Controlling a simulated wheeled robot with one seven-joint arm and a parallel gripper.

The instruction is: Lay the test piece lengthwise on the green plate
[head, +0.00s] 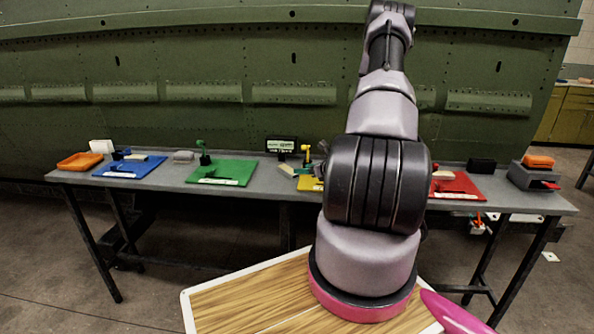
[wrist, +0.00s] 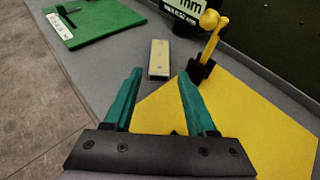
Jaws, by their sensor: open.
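A small pale bar, which looks like the test piece (wrist: 159,58), lies flat on the grey table beside the yellow plate. It also shows in the head view (head: 287,169), left of my arm. The green plate (head: 235,174) lies further left on the table, with a dark green upright fixture and a white label strip. Part of it shows at the top left of the wrist view (wrist: 100,22). My gripper (wrist: 160,76) is open and empty, its teal fingertips pointing toward the near end of the bar, apart from it.
The yellow plate (wrist: 230,125) bears a yellow-topped clamp (wrist: 208,42). A small display (head: 281,145) stands behind. A blue plate (head: 130,167) and orange tray (head: 80,161) are left; a red plate (head: 462,188) is right. Bare table lies between the bar and the green plate.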

